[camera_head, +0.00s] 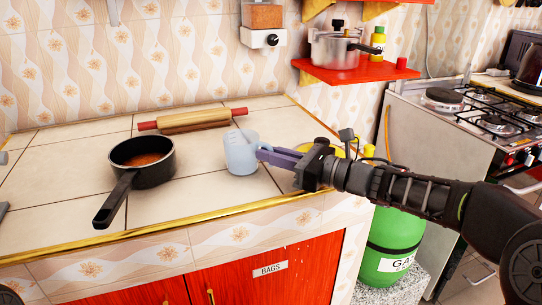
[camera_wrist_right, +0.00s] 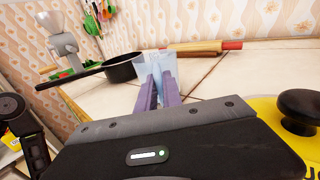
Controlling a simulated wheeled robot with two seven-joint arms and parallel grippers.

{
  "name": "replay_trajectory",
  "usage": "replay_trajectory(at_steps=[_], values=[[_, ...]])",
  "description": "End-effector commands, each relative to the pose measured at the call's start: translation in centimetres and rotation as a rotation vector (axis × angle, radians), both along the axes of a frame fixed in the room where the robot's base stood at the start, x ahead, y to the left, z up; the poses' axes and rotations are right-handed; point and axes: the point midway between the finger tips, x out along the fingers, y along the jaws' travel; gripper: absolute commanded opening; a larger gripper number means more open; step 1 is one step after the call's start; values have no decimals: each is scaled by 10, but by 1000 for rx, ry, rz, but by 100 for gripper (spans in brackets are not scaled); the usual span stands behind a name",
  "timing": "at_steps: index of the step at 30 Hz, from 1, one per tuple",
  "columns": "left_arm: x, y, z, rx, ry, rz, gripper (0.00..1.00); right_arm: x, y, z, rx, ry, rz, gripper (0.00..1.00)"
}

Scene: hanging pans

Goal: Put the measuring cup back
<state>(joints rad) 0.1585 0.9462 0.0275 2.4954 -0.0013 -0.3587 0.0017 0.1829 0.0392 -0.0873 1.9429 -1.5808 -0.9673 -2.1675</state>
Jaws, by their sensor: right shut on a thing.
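The measuring cup (camera_head: 240,155) is a pale bluish, translucent cup at the middle of the tiled counter, upright. It also shows in the right wrist view (camera_wrist_right: 153,62), between and beyond my fingertips. My right gripper (camera_head: 264,152) reaches in from the right with purple fingers and is shut on the cup's right side, where its handle would be. The fingers cover that part. The cup's base looks on or just above the counter; I cannot tell which. My left gripper is not clearly visible in the head view.
A dark saucepan (camera_head: 143,161) with reddish contents stands left of the cup, its handle toward the counter's front edge. A rolling pin (camera_head: 194,120) lies behind the cup. A yellow item with a black knob (camera_wrist_right: 299,108) is close beside my right gripper. A red shelf (camera_head: 358,71) holds a pot.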

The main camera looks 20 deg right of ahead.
Motion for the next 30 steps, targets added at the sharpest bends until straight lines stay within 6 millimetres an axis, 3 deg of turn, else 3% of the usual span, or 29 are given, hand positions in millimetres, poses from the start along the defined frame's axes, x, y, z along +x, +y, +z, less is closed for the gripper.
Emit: replay_trajectory(at_steps=[10, 11, 19, 30], values=[[1, 1, -6, 1, -1, 2, 55, 0, 0, -4, 1, -1, 0, 0], [1, 1, -6, 1, -1, 2, 55, 0, 0, -3, 0, 0, 0, 11], [1, 1, -5, 1, -1, 2, 55, 0, 0, -2, 0, 0, 0, 32], [0, 0, 2, 0, -1, 0, 55, 0, 0, 3, 0, 0, 0, 32]])
